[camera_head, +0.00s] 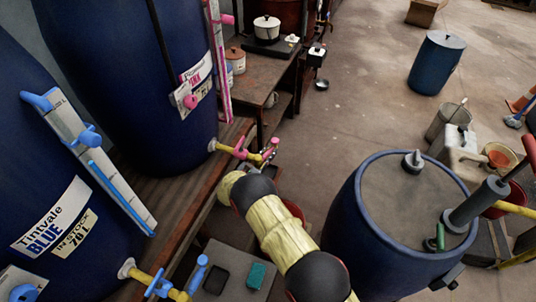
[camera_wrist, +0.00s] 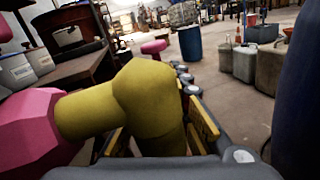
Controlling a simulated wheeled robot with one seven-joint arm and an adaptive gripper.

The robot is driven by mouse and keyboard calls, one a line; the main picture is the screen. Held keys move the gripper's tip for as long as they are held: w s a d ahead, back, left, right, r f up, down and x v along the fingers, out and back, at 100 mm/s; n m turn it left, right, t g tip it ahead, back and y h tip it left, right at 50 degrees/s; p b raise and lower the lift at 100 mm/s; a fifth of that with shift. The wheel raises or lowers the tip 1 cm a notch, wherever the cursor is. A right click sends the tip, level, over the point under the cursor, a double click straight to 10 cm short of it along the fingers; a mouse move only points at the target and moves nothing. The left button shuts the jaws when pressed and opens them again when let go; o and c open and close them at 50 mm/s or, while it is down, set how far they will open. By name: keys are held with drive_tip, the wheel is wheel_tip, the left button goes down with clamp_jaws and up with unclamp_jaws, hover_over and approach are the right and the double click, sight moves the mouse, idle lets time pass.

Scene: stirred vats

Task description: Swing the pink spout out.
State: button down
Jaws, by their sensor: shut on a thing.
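The pink spout is a yellow pipe with pink fittings (camera_head: 243,152), low on the front of the dark blue vat with the pink label (camera_head: 140,75). In the wrist view its yellow elbow (camera_wrist: 148,95) fills the middle, with a large pink collar (camera_wrist: 38,125) on the left. My gripper (camera_wrist: 160,138) is around the elbow's downward part, with a finger on each side, and is shut on it. The spout's lower end is hidden by my gripper. In the head view my gripper (camera_head: 269,153) is small and partly hidden at the spout's outer end.
A vat with a blue label (camera_head: 50,235) and its blue spout (camera_head: 155,284) stand at left. A large blue drum (camera_head: 400,240) stands right of my arm. A wooden bench (camera_head: 262,88) with pots is behind. Open floor (camera_head: 350,110) lies beyond.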

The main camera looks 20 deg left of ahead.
drive_tip(key=c, duration=1.7)
unclamp_jaws()
drive_tip(key=shift+o, duration=0.3)
drive_tip(key=v, duration=1.2)
drive_tip(key=shift+c, duration=0.2)
